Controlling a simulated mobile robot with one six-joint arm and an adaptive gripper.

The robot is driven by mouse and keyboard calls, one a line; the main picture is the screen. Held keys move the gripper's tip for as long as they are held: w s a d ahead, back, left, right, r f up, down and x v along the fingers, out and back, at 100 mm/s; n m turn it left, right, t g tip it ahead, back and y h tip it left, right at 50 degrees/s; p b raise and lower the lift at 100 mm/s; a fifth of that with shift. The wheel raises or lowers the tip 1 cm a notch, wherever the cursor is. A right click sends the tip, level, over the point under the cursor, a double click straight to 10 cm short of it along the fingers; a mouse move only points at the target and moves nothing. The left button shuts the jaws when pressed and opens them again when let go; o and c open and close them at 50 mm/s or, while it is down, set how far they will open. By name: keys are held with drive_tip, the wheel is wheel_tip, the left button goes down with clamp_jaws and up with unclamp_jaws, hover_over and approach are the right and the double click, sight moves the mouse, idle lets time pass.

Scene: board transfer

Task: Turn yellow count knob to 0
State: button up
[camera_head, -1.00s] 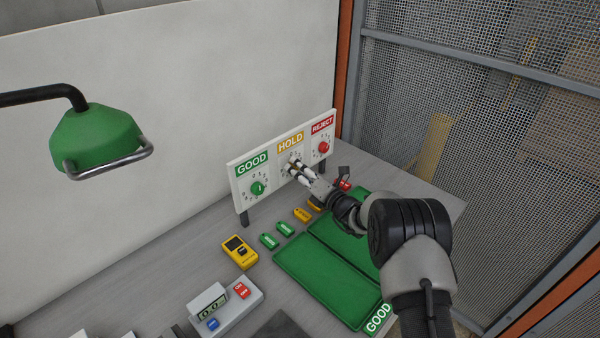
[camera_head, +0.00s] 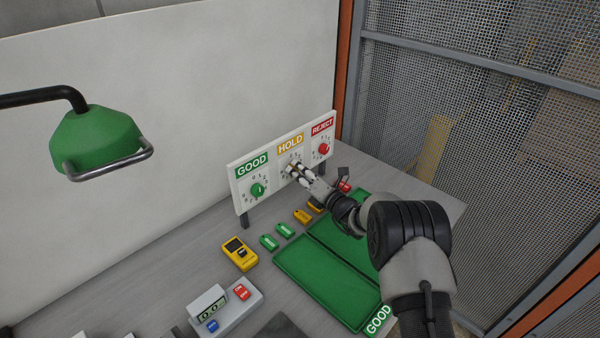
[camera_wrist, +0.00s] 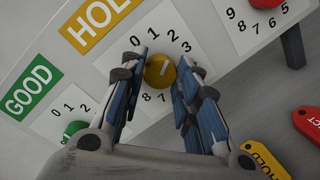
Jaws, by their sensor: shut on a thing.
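The yellow count knob (camera_wrist: 160,71) sits on the HOLD dial of the white panel (camera_head: 240,200), between the GOOD and REJECT dials. My gripper (camera_wrist: 161,76) is shut on the knob, with one blue-padded finger on each side. A pale line on the knob points up and to the right, seemingly towards the 2 or 3; the exact number is hard to tell. Numbers 0 to 3 show above the knob, and 7 and 8 below it. In the head view my gripper (camera_head: 294,168) reaches the HOLD dial and mostly covers the knob.
The green knob (camera_head: 258,190) is left of my gripper and the red knob (camera_head: 323,149) right of it. Green trays (camera_head: 322,277), tags and a yellow handheld device (camera_head: 240,252) lie in front. A green lamp (camera_head: 95,138) hangs at left.

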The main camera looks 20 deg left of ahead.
drive_tip(key=shift+f+n+b, duration=0.1)
drive_tip(key=shift+n+b, duration=0.3)
drive_tip(key=shift+b, duration=0.25)
drive_tip(key=n+y+b, duration=0.1)
drive_tip(key=n+b, duration=0.7)
drive_tip(key=b, duration=0.1)
drive_tip(key=shift+f+n, duration=0.15)
drive_tip(key=shift+n, duration=0.15)
drive_tip(key=shift+n+y, duration=0.4)
drive_tip(key=shift+n, duration=1.3)
drive_tip(key=o, duration=1.1)
drive_tip(key=shift+c, duration=0.2)
